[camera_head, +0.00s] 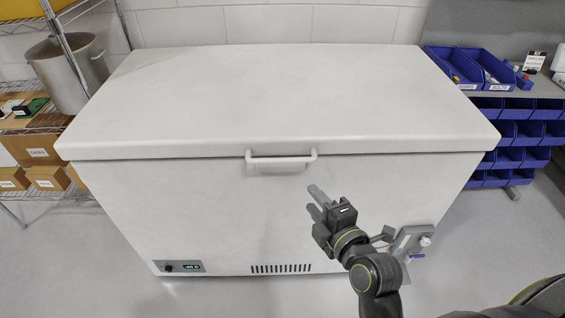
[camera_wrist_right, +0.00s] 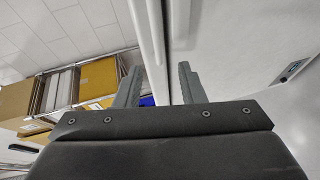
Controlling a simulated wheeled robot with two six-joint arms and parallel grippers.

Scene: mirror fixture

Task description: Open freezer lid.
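The white chest freezer (camera_head: 270,220) stands in front of me with its flat white lid (camera_head: 270,95) shut. A white bar handle (camera_head: 282,159) sits at the middle of the lid's front edge. My right gripper (camera_head: 316,200) is below and slightly right of the handle, apart from it, in front of the freezer's front wall. Its two fingers are spread and nothing shows between them as held. In the right wrist view the open fingers (camera_wrist_right: 157,82) show with the pale lid edge (camera_wrist_right: 150,40) running up beyond them. My left gripper is not in view.
At left, a wire rack holds a metal pot (camera_head: 68,75) and cardboard boxes (camera_head: 35,150). At right, blue bins (camera_head: 490,68) stand on a bench beside the freezer. The lid top is clear, and floor is free in front.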

